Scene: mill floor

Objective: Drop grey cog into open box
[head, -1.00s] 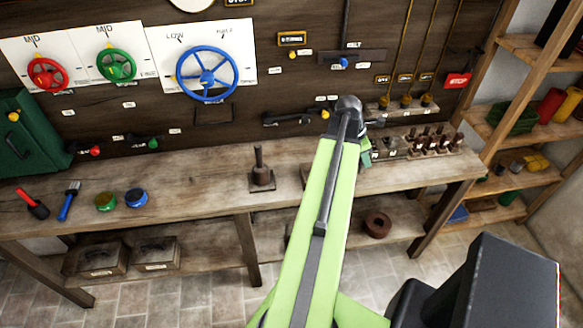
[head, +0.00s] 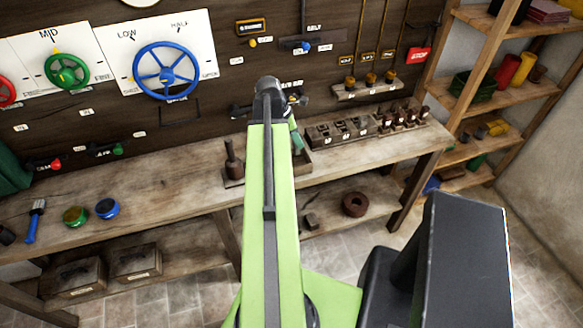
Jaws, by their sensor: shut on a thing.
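No grey cog shows in the head view. A small open-topped wooden box (head: 304,166) stands on the bench just right of my arm, which hides its left part. My light green arm reaches up the middle of the picture to a dark elbow joint. A short green link of mine comes down beside the arm, above the box. My gripper's jaws are hidden behind the arm, and so is anything they hold.
A dark peg on a base (head: 233,165) stands left of my arm. Racks of small blocks (head: 340,132) stand to the right. Two lidded boxes (head: 136,262) and a brown ring (head: 355,204) lie on the lower shelf. The bench's left middle (head: 170,180) is clear.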

